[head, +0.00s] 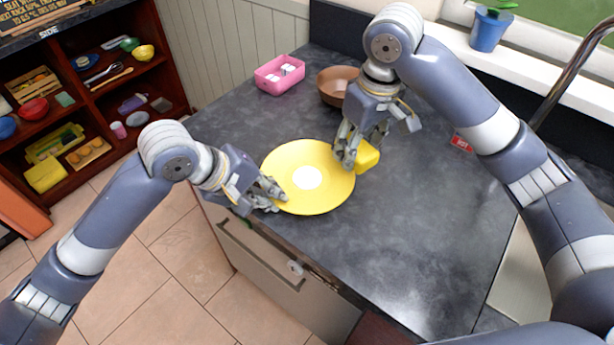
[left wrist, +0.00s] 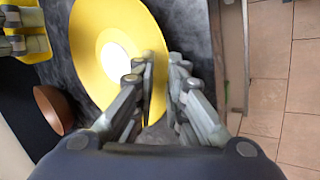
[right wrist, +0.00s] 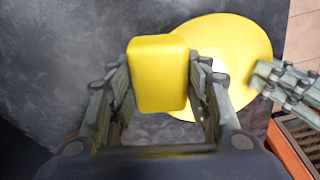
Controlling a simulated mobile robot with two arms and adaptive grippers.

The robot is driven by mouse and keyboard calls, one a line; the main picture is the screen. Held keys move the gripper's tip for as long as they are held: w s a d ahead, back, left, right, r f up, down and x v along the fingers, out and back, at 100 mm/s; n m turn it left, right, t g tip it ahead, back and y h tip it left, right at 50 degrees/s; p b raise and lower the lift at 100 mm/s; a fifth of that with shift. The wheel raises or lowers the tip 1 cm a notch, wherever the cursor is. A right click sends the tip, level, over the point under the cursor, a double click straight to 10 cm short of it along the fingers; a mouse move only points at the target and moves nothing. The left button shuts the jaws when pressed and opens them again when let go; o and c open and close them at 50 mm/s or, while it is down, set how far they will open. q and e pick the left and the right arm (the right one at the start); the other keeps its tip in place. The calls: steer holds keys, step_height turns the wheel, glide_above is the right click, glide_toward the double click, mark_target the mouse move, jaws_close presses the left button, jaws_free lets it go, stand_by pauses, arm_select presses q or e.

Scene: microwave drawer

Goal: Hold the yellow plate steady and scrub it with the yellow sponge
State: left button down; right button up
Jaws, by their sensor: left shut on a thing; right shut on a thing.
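The yellow plate (head: 325,197) with a white centre lies on the dark countertop near its front left edge. My left gripper (head: 279,196) is shut on the plate's near left rim; in the left wrist view the rim of the plate (left wrist: 90,45) runs in between the fingers (left wrist: 160,75). My right gripper (head: 348,160) is shut on the yellow sponge (head: 368,157), at the plate's right rim. In the right wrist view the sponge (right wrist: 158,75) sits between the fingers and overlaps the plate (right wrist: 245,45). I cannot tell whether the sponge touches the plate.
A pink container (head: 280,76) and a brown bowl (head: 336,84) stand toward the back of the counter (head: 420,240). A red label (head: 462,143) lies at the right. The counter's front right is clear. A shelf with several items (head: 90,100) stands at the left.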

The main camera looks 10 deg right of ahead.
arm_select(q)
steer(key=c, duration=1.6)
jaws_free()
steer(key=shift+f, duration=0.1)
steer(key=shift+o, duration=0.2)
steer(key=v, duration=1.2)
